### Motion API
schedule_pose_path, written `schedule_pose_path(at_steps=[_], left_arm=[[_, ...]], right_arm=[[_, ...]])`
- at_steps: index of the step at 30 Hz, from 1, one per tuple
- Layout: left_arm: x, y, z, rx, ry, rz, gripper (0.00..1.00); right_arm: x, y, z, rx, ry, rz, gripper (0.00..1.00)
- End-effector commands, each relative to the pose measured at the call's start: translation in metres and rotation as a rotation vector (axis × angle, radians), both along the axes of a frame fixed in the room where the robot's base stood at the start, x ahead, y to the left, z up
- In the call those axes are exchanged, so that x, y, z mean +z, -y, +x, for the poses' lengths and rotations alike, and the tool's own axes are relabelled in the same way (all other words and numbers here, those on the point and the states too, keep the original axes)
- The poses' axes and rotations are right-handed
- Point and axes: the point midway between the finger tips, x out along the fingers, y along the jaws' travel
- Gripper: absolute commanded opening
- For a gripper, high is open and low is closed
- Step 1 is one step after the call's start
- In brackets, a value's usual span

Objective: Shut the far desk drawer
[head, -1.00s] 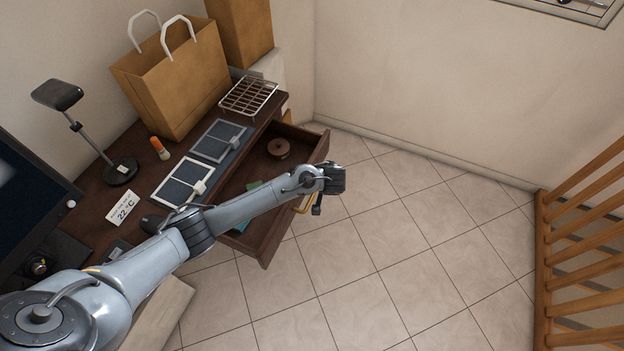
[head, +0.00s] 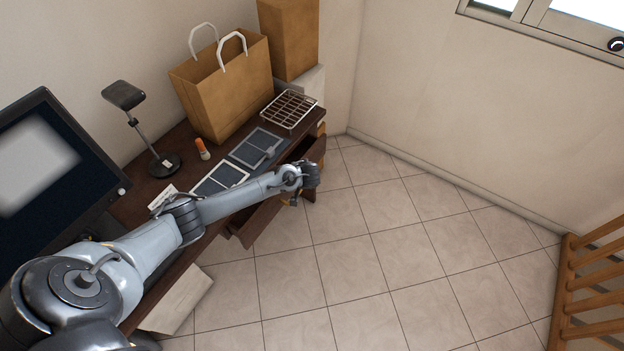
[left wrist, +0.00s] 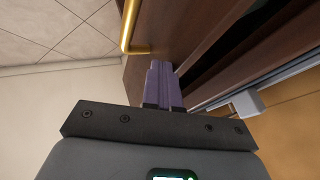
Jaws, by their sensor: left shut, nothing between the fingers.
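The far desk drawer (head: 246,232) is a dark brown wooden drawer, partly open, with its front standing out from the desk (head: 137,208). My left arm covers much of its opening. My left gripper (head: 310,177) is at the drawer's front face. In the left wrist view, its purple fingers (left wrist: 164,82) are shut and empty, pointing at the brown drawer front (left wrist: 185,22) beside the yellow bar handle (left wrist: 129,24). They look very near or touching it; I cannot tell which. The right gripper is not in view.
On the desk are a paper bag (head: 222,95), a wire tray (head: 289,109), flat dark panels (head: 258,148), an orange-capped bottle (head: 202,149), a lamp (head: 165,163) and a monitor (head: 50,165). A wooden railing (head: 590,285) stands right. The tiled floor (head: 400,245) is clear.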

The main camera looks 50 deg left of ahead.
Motion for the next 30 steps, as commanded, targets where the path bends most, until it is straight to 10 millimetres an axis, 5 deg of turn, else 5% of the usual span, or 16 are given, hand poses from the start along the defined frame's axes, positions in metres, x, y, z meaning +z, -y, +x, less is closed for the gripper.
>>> schedule_pose_path(at_steps=[10,30], left_arm=[[0.0,-0.026,-0.006,0.001,-0.001,0.0,0.0],[0.001,-0.015,-0.005,0.003,-0.001,-0.002,0.0]], right_arm=[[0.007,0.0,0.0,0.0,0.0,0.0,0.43],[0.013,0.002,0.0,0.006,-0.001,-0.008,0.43]])
